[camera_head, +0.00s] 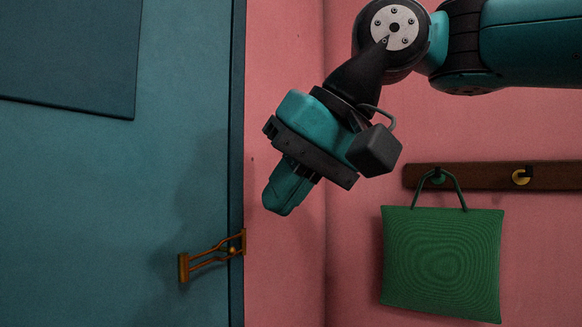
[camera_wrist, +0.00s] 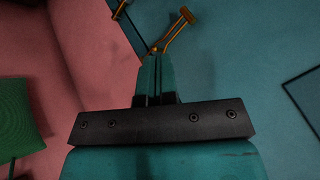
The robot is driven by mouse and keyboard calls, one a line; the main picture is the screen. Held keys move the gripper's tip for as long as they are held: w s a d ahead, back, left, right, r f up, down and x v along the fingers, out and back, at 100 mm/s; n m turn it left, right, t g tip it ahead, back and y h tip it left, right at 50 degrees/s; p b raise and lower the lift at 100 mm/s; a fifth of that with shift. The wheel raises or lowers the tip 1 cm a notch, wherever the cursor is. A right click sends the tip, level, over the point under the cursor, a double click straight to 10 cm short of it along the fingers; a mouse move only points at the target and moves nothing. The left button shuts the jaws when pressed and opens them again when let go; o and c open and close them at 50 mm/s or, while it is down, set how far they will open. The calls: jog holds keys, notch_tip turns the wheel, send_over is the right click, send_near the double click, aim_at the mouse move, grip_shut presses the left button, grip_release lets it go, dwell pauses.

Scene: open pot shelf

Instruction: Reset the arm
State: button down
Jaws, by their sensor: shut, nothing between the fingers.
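My gripper (camera_head: 279,205) hangs from my arm in the upper middle of the head view and points down and to the left. Its teal fingers are shut together with nothing between them. In the wrist view my gripper (camera_wrist: 157,60) shows the two fingers side by side, closed. The tips appear above and to the right of a brass door handle (camera_head: 210,257) in the head view. In the wrist view the handle (camera_wrist: 178,30) shows just past the fingertips. I cannot tell the exact gap, but no grip on the handle shows.
A teal door (camera_head: 90,200) fills the left, with a dark frame edge beside a pink wall (camera_head: 285,285). On the right, a green bag (camera_head: 441,265) hangs from a wooden hook rail (camera_head: 480,177). The bag also shows at the wrist view's left edge (camera_wrist: 15,120).

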jog(key=s+d+f+h+b, duration=0.1)
jog(key=s+d+f+b, duration=0.1)
jog(key=d+f, duration=0.4)
jog(key=s+d+f+n+g+h+b, duration=0.1)
jog(key=s+d+f, duration=0.4)
jog(key=f, duration=1.1)
jog(key=s+d+f+g+b, duration=0.1)
jog(key=s+d+f+b, duration=0.3)
jog(key=f, duration=0.6)
jog(key=d, duration=0.2)
jog(key=shift+s+d+f+h, duration=0.2)
jog(key=shift+d+f+h, duration=0.15)
jog(key=shift+f+h, duration=0.05)
